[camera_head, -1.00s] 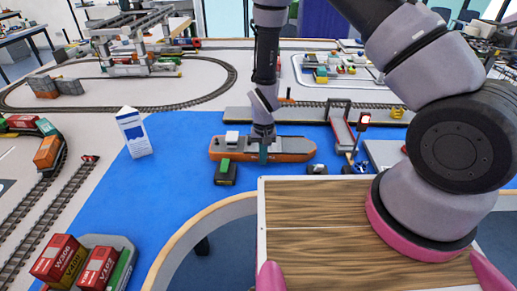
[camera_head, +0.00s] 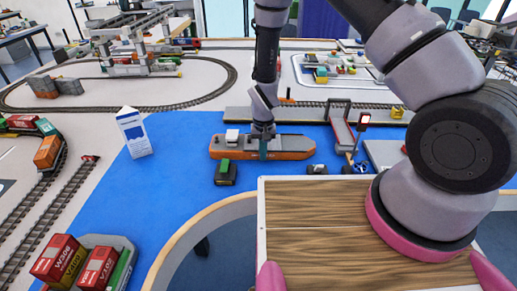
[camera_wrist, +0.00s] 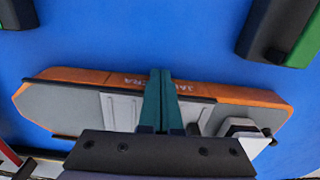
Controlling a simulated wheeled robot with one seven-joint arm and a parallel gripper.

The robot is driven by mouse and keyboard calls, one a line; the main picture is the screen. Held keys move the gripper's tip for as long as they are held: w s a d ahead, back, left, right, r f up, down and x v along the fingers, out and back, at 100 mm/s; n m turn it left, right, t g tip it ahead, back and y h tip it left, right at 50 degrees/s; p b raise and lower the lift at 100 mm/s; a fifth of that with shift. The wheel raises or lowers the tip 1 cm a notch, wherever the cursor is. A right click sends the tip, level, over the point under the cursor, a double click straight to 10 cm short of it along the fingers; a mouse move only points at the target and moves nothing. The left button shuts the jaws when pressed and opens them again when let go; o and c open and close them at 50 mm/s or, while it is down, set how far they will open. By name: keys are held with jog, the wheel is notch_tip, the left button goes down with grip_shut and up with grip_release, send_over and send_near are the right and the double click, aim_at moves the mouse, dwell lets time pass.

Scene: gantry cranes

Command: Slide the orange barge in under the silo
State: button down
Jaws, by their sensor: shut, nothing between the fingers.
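The orange barge (camera_head: 292,155), with an orange hull and grey deck, lies on the blue water surface. In the wrist view the barge (camera_wrist: 60,106) shows lettering on its hull side and a white cabin at the right end. My gripper (camera_head: 263,157) is shut and empty, pointing down at the barge's near side. In the wrist view its teal fingers (camera_wrist: 157,80) lie together across the deck and lettered side; I cannot tell whether they touch the hull.
A small black and green vessel (camera_head: 225,172) floats just in front of the barge. Another dark one (camera_head: 317,169) is at its near right. A grey quay (camera_head: 235,114) runs behind. A white and blue panel (camera_head: 134,132) stands left, with open blue water (camera_head: 170,165) between.

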jog(key=shift+w, duration=5.95)
jog(key=shift+s, duration=0.15)
jog(key=shift+s+a+r, duration=0.1)
jog(key=shift+s+r, duration=0.2)
jog(key=shift+s, duration=0.25)
jog(key=shift+r, duration=4.95)
